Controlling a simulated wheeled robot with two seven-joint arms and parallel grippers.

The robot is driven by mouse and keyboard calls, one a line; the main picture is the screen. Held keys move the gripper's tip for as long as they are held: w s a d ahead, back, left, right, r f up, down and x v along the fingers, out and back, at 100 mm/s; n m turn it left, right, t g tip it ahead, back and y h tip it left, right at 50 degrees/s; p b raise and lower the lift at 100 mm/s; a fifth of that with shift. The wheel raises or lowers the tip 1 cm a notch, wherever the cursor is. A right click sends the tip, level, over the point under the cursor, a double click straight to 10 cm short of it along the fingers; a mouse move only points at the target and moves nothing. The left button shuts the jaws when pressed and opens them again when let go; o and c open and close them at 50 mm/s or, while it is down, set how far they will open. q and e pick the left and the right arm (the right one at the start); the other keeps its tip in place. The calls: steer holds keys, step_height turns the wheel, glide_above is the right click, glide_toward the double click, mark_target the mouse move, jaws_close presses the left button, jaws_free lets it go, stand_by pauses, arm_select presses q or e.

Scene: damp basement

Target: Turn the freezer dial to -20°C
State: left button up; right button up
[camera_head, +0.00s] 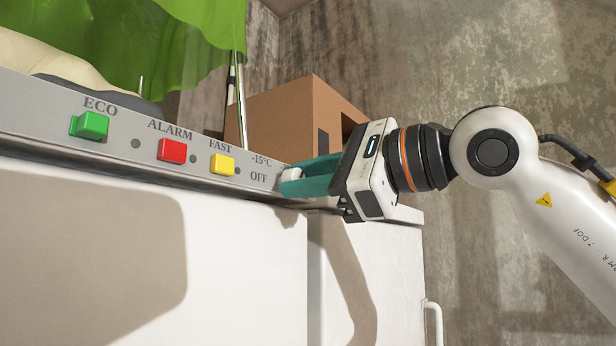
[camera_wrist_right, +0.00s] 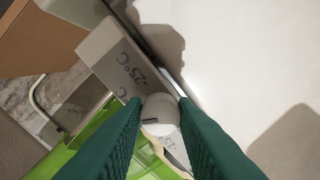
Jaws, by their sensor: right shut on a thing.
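The freezer's white round dial (camera_head: 291,174) sits at the right end of the grey control panel (camera_head: 50,118). My right gripper (camera_head: 288,179) is at the dial with its teal fingers. In the right wrist view the dial (camera_wrist_right: 160,110) lies between both fingertips (camera_wrist_right: 160,106), and the gripper is shut on it. A dark mark shows on the dial's left side; I cannot tell which setting it points to. The labels -15°C and OFF show left of the dial in the head view. A -25°C label shows in the wrist view. A -20°C label is not visible. My left gripper is out of view.
On the panel are a green ECO button (camera_head: 89,125), a red ALARM button (camera_head: 172,150) and a yellow FAST button (camera_head: 222,164). The white freezer front (camera_head: 230,260) is below. A cardboard box (camera_head: 270,118) stands behind, and green cloth (camera_head: 205,40) hangs at the upper left.

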steer(key=o, duration=1)
steer(key=b+v, duration=0.2)
steer(key=v, duration=1)
steer(key=shift+b, duration=0.4)
